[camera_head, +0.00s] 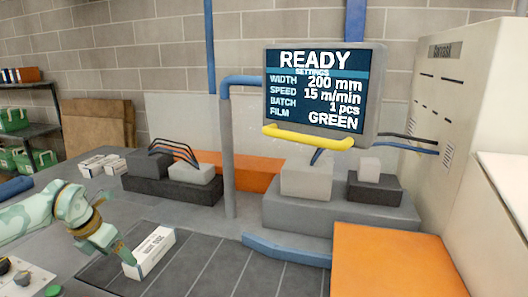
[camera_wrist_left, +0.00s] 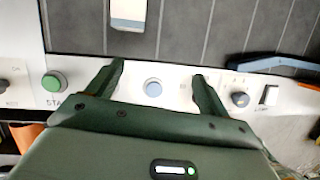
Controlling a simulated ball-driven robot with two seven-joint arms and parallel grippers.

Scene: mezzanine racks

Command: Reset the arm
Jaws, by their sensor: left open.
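My left arm (camera_head: 65,215) comes in from the left in the head view, with its left gripper (camera_head: 128,262) pointing down beside a white printed box (camera_head: 155,247). In the left wrist view the left gripper (camera_wrist_left: 160,78) is open, its two fingers wide apart with nothing held. A pale blue round button (camera_wrist_left: 153,87) on a white control panel (camera_wrist_left: 185,92) shows between the fingers. The box, partly cut off, lies beyond the fingertips at the top of the wrist view (camera_wrist_left: 128,12). My right gripper is not in view.
A green button (camera_wrist_left: 54,82), a black knob (camera_wrist_left: 240,99) and a switch (camera_wrist_left: 268,95) sit on the panel. A grey post (camera_head: 228,150) carries a screen (camera_head: 320,90) reading READY. The dark slatted surface (camera_head: 210,265) right of the box is clear.

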